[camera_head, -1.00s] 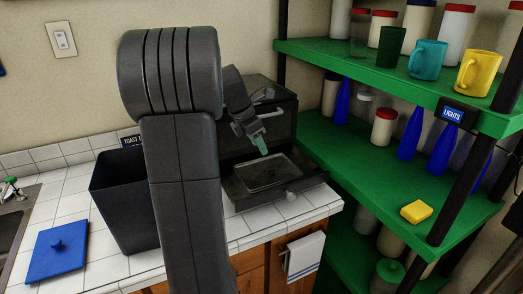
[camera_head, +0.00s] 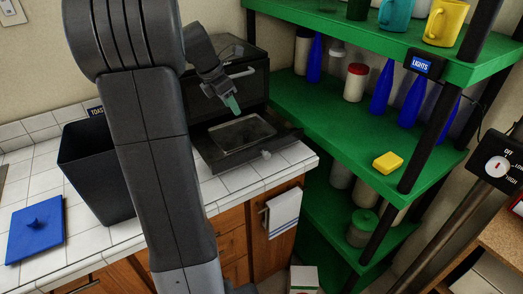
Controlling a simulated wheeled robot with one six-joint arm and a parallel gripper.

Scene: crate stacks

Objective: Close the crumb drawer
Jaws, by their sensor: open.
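The crumb drawer (camera_head: 213,162) sticks out from the bottom of a dark toaster oven (camera_head: 262,80) on the tiled counter. It holds a shallow metal tray, and a small light knob (camera_head: 266,154) shows on its front. My gripper (camera_head: 233,106), with green fingertips, hangs above the drawer's tray area, in front of the oven door. It appears apart from the drawer and holds nothing that I can see. My arm hides the left part of the oven.
A black bin (camera_head: 88,172) and a blue lid (camera_head: 36,228) are on the counter at left. A green shelf unit (camera_head: 300,118) stands close at right, with bottles, cups and a yellow sponge (camera_head: 388,162). A towel (camera_head: 284,212) hangs below the counter edge.

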